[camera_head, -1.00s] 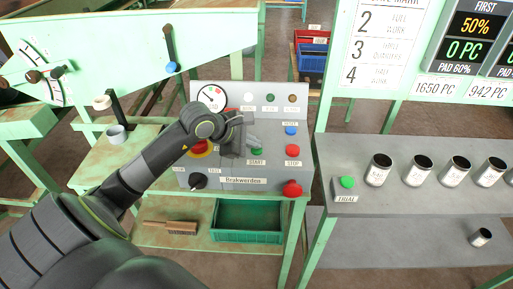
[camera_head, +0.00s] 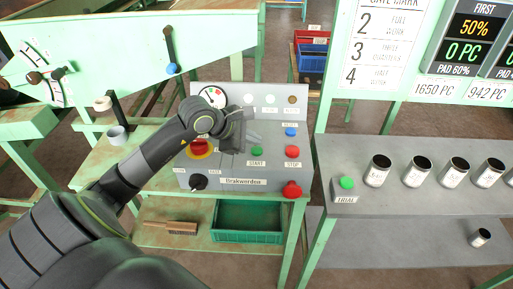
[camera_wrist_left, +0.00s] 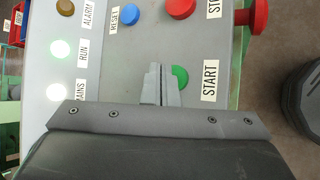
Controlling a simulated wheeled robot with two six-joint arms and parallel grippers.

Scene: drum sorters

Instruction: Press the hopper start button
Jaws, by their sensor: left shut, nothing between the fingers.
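The green start button (camera_head: 257,152) sits on the grey control panel (camera_head: 240,183), above a START label. It also shows in the wrist view (camera_wrist_left: 180,77), partly hidden behind the fingers. My left gripper (camera_head: 237,146) is shut and empty in front of the panel, just left of the button. In the wrist view its closed fingertips (camera_wrist_left: 158,72) lie beside the button and appear apart from it. The RUN lamp (camera_head: 269,99) glows pale, and it is lit in the wrist view (camera_wrist_left: 61,50). My right gripper is not in view.
The panel also carries a blue reset button (camera_head: 291,131), a red stop button (camera_head: 292,152), a red emergency button (camera_head: 198,147) and a red knob (camera_head: 292,190). A green trial button (camera_head: 347,183) and several cans stand on the grey bench (camera_head: 340,150) at right.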

